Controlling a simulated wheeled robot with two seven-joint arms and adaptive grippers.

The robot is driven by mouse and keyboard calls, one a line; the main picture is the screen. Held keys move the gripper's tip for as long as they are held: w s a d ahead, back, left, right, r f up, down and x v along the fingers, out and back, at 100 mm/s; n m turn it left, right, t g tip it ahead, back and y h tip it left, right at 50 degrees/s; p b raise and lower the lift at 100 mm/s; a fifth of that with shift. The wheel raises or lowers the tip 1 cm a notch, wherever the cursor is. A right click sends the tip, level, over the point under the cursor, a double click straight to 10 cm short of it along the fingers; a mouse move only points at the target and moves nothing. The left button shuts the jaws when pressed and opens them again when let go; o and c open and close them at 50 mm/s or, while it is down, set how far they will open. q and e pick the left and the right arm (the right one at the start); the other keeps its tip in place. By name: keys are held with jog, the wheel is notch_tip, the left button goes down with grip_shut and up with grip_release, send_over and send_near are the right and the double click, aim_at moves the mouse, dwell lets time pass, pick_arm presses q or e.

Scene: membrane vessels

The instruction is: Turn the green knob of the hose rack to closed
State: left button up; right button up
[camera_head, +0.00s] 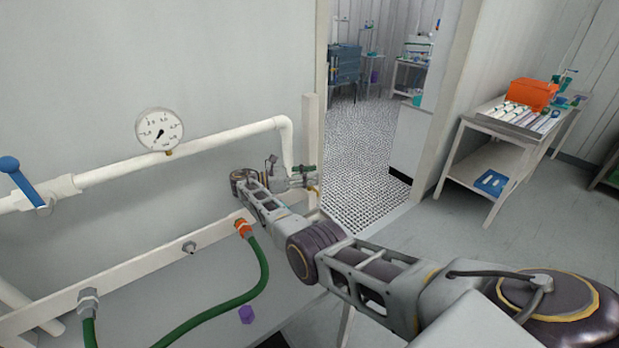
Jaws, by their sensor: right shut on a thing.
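The hose rack (140,268) is a white frame along the wall, with a green hose (255,285) on its fittings. The small green knob (306,168) is at the rack's right end, beside the white upright post. My right arm reaches in from the lower right, and my right gripper (300,181) is at the knob, shut on it. The fingertips are small and partly hidden, so the exact grip and the knob's turn angle cannot be told. My left gripper is not in view.
A pressure gauge (159,130) sits on the white pipe (225,138), which has a blue lever (18,180) at left. A doorway opens behind the post. A table (490,128) with an orange box (533,94) stands at right.

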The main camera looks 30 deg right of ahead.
jog(key=shift+r, duration=0.1)
dwell(0.5)
jog(key=o, duration=1)
jog(key=shift+o, duration=0.3)
jog(key=shift+t, duration=0.3)
jog(key=shift+n+t+h+p, duration=0.5)
jog(key=shift+n+t+p, duration=0.8)
jog(key=shift+t, duration=0.3)
